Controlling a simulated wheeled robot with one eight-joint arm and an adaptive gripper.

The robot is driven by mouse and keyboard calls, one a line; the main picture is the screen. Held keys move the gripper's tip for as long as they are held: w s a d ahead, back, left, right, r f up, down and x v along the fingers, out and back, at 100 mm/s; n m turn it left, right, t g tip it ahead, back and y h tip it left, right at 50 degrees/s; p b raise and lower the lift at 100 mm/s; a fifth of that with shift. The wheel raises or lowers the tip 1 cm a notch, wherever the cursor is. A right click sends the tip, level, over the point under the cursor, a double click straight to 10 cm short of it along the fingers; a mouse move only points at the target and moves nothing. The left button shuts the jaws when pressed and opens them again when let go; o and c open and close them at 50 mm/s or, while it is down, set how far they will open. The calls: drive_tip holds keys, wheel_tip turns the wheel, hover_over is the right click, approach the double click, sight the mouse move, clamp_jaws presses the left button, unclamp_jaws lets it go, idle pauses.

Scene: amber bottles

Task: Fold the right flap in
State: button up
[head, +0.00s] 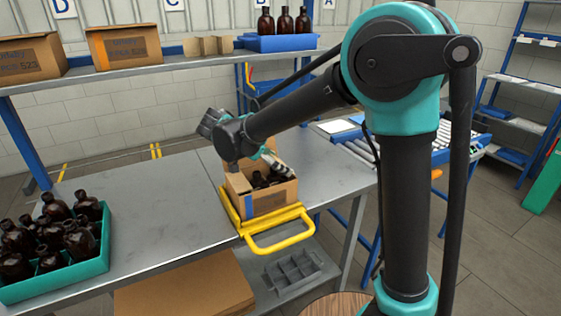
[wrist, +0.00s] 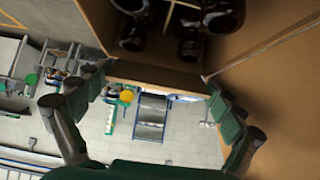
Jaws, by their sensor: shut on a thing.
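An open cardboard box (head: 266,203) with dark amber bottles (head: 262,180) in it sits in a yellow holder on the bench. My gripper (head: 281,165) is over the right side of the box in the head view. In the wrist view my gripper (wrist: 158,80) has its green-padded fingers at the two ends of a cardboard flap (wrist: 150,73), shut on it. Bottles (wrist: 190,25) show inside the box beyond the flap. The flap's hold is too small to make out in the head view, where my arm and gripper cover part of the box.
The yellow holder (head: 284,217) has a handle projecting off the bench front. A teal crate (head: 62,279) of amber bottles stands at the left of the bench (head: 150,218). A shelf (head: 130,72) with boxes and a blue tray runs behind. The bench between crate and box is clear.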

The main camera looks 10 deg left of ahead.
drive_tip(key=shift+s+a+f+h, duration=0.1)
drive_tip(key=shift+f+h, duration=0.05)
drive_tip(key=shift+h, duration=0.15)
idle(0.4)
drive_tip(key=o, duration=0.8)
